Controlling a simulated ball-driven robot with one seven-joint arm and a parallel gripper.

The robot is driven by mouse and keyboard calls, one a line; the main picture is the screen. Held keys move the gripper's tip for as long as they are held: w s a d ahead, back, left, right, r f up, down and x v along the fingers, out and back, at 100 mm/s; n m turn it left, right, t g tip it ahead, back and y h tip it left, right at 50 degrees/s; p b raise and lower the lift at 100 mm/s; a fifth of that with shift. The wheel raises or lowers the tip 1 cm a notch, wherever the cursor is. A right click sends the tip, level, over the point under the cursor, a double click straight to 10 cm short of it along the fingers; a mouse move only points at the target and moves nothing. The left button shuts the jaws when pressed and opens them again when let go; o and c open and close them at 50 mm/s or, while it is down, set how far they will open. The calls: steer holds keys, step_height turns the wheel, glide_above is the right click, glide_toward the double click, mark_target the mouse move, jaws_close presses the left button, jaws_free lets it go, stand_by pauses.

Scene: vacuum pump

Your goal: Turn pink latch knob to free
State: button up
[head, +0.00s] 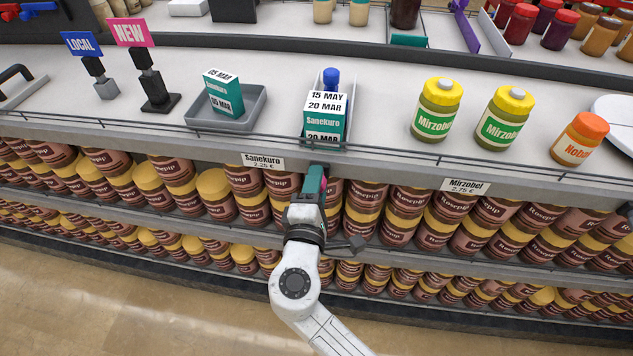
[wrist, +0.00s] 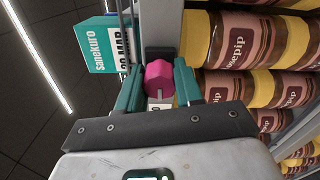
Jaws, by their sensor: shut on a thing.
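The pink latch knob (wrist: 158,76) shows in the middle of the wrist view, faceted, with a grey slot mark on its face. It sits in front of a dark block under the shelf's front edge. My gripper (wrist: 158,88) has its teal fingers on either side of the knob and is shut on it. In the head view my gripper (head: 312,184) reaches up to the shelf edge, right of the Sanekuro price tag (head: 262,162). The knob is mostly hidden there by the fingers.
Above the knob, a holder on the shelf carries Sanekuro boxes (head: 324,118). A grey tray (head: 252,114) with one box stands to its left, and yellow-lidded Mirzobel jars (head: 436,112) stand to its right. Rows of Rosepip jars (head: 398,212) crowd close below and beside my gripper.

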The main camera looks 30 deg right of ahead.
steer(key=shift+a, duration=0.1)
steer(key=o, duration=1)
steer(key=shift+o, duration=0.2)
steer(key=b+v, duration=0.1)
steer(key=v, duration=0.9)
steer(key=shift+s+a, duration=0.2)
steer(key=shift+s, duration=0.15)
